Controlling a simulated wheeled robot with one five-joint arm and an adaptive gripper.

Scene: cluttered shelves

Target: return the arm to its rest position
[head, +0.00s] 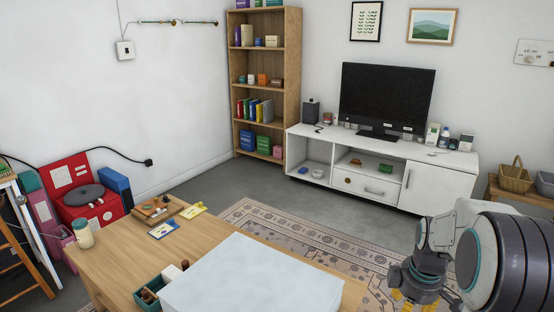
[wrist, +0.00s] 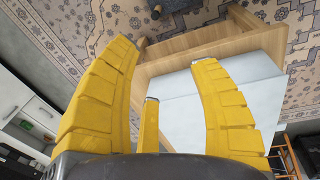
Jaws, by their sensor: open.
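My gripper (wrist: 160,95) shows in the wrist view with its yellow fingers spread apart and nothing between them. In the head view, my arm is at the lower right, with a bit of yellow finger (head: 405,297) at the bottom edge, mostly hidden. The gripper hangs beside the right end of the wooden table (head: 120,262), over the rug side. In the wrist view, the table's wooden edge (wrist: 215,47) and the pale slab on it lie beyond the fingers.
A large pale slab (head: 255,280) covers the table's right part. A green box (head: 148,290), a jar (head: 83,235) and a wooden tray (head: 160,210) are on the table. A white TV cabinet (head: 430,185) stands behind my arm. The patterned rug (head: 290,230) is clear in between.

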